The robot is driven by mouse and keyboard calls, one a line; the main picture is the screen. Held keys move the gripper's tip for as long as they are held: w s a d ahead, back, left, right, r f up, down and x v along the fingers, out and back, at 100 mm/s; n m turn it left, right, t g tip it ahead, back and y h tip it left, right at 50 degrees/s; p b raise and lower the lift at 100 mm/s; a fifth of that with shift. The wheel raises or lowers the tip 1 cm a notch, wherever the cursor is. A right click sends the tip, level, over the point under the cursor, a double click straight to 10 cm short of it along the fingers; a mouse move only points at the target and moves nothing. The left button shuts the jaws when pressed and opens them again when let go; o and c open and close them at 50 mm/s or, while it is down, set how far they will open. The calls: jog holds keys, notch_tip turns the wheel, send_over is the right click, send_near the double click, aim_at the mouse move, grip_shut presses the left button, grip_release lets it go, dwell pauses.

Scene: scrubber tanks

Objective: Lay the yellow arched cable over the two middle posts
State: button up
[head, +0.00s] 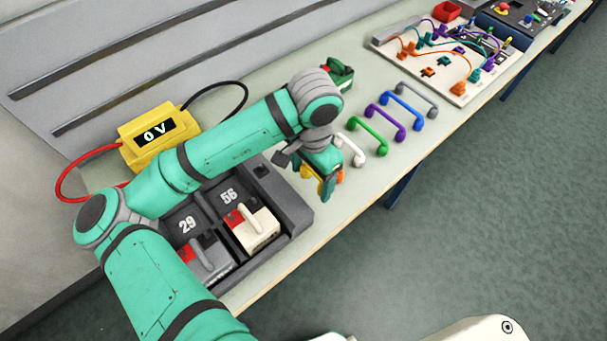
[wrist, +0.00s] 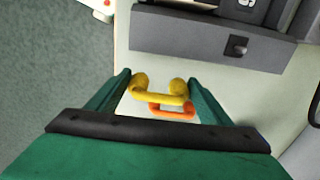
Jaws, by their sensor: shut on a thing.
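My gripper (head: 325,178) hangs over the bench, just right of the grey battery tray. It is shut on the yellow arched cable, whose end (head: 307,171) shows under the fingers. In the wrist view the yellow arched cable (wrist: 160,97) spans between the two green fingers (wrist: 160,92), its two thick ends toward the tray. I cannot make out the two middle posts for sure; my arm covers part of the tray.
An orange arched cable (wrist: 174,110) lies close beyond the yellow one. White (head: 351,148), green (head: 368,135), purple (head: 386,121), blue (head: 404,106) and grey (head: 418,93) arches stand in a row. A yellow 0 V meter (head: 158,137) stands behind the tray (head: 291,208).

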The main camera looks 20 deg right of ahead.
jog(key=s+d+r, duration=0.1)
jog(key=s+r, duration=0.3)
jog(key=s, duration=0.5)
jog(key=shift+r, duration=0.15)
